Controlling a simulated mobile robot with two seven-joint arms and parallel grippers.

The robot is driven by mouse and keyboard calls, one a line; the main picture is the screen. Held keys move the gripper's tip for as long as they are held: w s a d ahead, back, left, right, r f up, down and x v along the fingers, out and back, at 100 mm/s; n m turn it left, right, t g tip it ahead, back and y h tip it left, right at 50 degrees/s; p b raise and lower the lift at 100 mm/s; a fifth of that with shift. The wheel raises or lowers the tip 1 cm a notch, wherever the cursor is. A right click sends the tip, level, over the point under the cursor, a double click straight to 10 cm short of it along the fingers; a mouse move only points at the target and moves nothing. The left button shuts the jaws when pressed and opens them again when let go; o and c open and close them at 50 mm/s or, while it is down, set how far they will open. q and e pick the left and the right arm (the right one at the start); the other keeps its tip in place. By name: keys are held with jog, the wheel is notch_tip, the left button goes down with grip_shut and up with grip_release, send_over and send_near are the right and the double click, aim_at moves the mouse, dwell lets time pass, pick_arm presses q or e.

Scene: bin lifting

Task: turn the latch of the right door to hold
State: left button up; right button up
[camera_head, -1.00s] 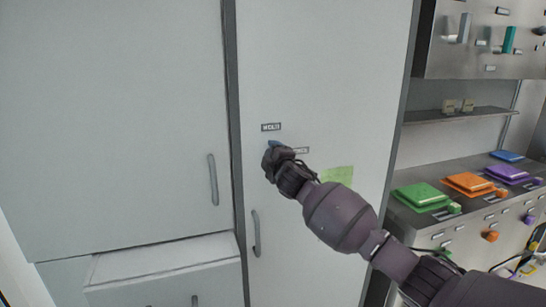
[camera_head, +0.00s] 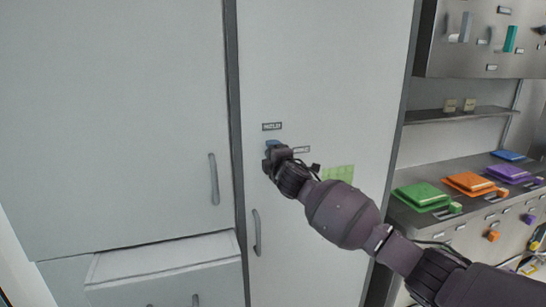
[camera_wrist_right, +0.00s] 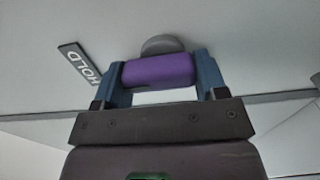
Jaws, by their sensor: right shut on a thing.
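The right door (camera_head: 320,60) is tall, pale grey and closed. Its latch is a purple bar (camera_wrist_right: 160,71) on a round grey base (camera_wrist_right: 162,45) in the right wrist view. My right gripper (camera_wrist_right: 160,78) is shut on the purple bar, with one blue finger at each end. In the head view my right gripper (camera_head: 273,149) is at the door just below the HOLD label (camera_head: 271,127) and hides the latch. The HOLD label also shows in the right wrist view (camera_wrist_right: 79,63), left of the bar. My left gripper is not in view.
A second small label (camera_head: 302,149) sits right of my gripper. A door handle (camera_head: 256,233) is below it. A green note (camera_head: 338,173) is behind my forearm. The left door (camera_head: 120,110) is closed. A counter (camera_head: 415,206) with coloured blocks stands at right.

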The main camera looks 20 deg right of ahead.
jog(key=o, duration=0.9)
jog(key=shift+o, duration=0.2)
jog(key=s+b, duration=0.1)
jog(key=s, duration=0.9)
jog(key=shift+s+d+b, duration=0.2)
jog(key=shift+s+b, duration=0.1)
jog(key=shift+s, duration=0.1)
